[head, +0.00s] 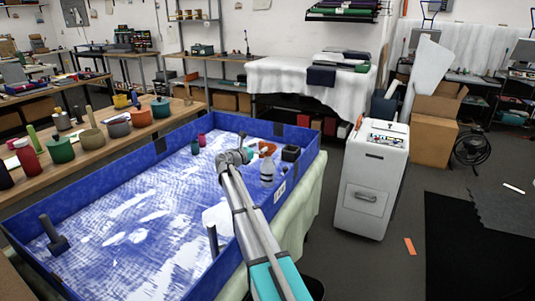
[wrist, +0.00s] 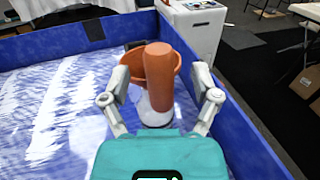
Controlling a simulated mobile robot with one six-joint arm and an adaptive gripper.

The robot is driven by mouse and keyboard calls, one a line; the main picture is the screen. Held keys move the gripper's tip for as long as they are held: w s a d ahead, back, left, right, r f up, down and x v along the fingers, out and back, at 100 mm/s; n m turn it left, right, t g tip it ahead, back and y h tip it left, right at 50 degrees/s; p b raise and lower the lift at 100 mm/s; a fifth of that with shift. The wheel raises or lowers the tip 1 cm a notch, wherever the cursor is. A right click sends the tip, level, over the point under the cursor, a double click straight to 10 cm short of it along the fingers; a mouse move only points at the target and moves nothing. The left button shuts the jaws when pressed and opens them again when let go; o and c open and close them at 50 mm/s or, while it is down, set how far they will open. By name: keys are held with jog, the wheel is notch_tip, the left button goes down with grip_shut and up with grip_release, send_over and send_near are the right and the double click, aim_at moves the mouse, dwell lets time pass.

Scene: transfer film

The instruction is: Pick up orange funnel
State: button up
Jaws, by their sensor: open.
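The orange funnel (head: 268,148) is in the far right part of the blue-walled tray (head: 110,155) in the head view, just right of my gripper (head: 240,156). In the wrist view the funnel (wrist: 159,75) fills the gap between the fingers of my gripper (wrist: 160,88). A long rounded orange part is in front, with a wide curved rim behind it. The fingers stand apart on either side, open, with no clear contact. A whitish patch shows at the orange part's lower end; I cannot tell what it belongs to.
In the head view a pale bottle (head: 267,171) stands just in front of the funnel, and a black box (head: 291,153) is to its right near the tray wall. A pink cup (head: 202,140) and a green one (head: 195,148) stand left. The tray's middle is clear.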

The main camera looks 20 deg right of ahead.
jog(key=shift+x, duration=0.95)
jog(key=shift+a, duration=0.1)
grip_shut()
